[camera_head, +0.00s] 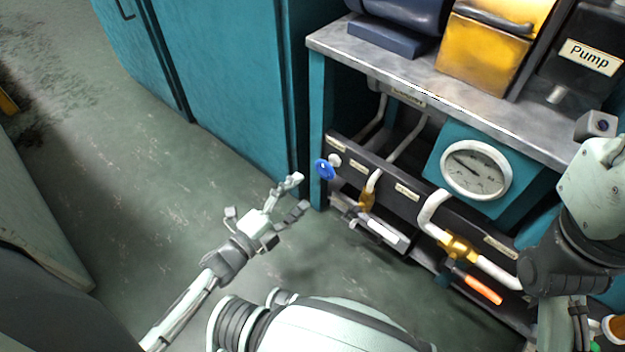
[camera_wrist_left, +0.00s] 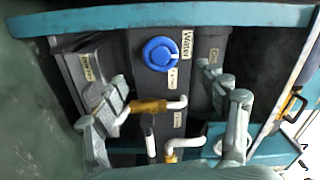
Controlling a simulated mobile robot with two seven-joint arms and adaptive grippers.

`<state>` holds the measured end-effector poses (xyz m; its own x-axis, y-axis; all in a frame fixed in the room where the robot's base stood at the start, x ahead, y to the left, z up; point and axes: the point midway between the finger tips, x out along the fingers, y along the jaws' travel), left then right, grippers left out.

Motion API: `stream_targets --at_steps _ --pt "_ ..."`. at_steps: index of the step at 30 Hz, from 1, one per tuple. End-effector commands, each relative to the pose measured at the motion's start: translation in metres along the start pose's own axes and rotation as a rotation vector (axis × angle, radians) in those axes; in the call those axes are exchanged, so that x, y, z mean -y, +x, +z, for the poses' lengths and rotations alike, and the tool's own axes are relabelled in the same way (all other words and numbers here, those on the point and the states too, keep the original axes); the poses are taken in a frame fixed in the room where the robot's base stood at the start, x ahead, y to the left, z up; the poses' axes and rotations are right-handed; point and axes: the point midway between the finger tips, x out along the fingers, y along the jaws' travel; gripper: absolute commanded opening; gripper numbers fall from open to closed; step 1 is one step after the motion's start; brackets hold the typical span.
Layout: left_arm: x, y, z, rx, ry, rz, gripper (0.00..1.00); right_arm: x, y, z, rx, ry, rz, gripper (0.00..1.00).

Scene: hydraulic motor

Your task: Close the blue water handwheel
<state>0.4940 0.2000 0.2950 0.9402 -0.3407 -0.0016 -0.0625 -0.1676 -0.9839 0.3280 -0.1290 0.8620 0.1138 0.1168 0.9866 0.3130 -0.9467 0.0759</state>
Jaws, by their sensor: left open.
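The blue water handwheel (camera_head: 324,169) sits at the left end of the dark valve panel, under the metal worktop. In the left wrist view the handwheel (camera_wrist_left: 160,54) faces the camera, beside a "Water" label (camera_wrist_left: 187,44). My left gripper (camera_head: 283,195) is open and empty, to the left of the handwheel and apart from it. In the left wrist view its fingers (camera_wrist_left: 170,108) spread to either side below the handwheel. My right arm shows at the right edge of the head view, but its gripper cannot be made out.
A pressure gauge (camera_head: 476,170) and brass valves (camera_head: 458,247) with white pipes are on the panel to the right. A yellow unit (camera_head: 488,45) and a black pump (camera_head: 585,50) stand on the worktop (camera_head: 440,88). A teal cabinet (camera_head: 225,75) stands left. Floor between is clear.

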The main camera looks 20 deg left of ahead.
Motion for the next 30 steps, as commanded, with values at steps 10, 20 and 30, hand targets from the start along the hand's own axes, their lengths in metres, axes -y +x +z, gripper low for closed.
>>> stream_targets --at_steps 10,20,30 --pt "0.000 -0.043 0.000 0.000 0.000 0.000 0.73 0.000 0.000 0.000 -0.001 -0.001 -0.001 0.40" --pt "0.000 -0.044 0.000 -0.001 0.000 -0.001 0.73 0.000 0.000 0.000 -0.001 -0.001 -0.001 0.40" --pt "0.000 -0.044 0.000 -0.001 0.000 0.000 0.73 0.000 0.000 0.000 -0.001 0.000 -0.001 0.40"
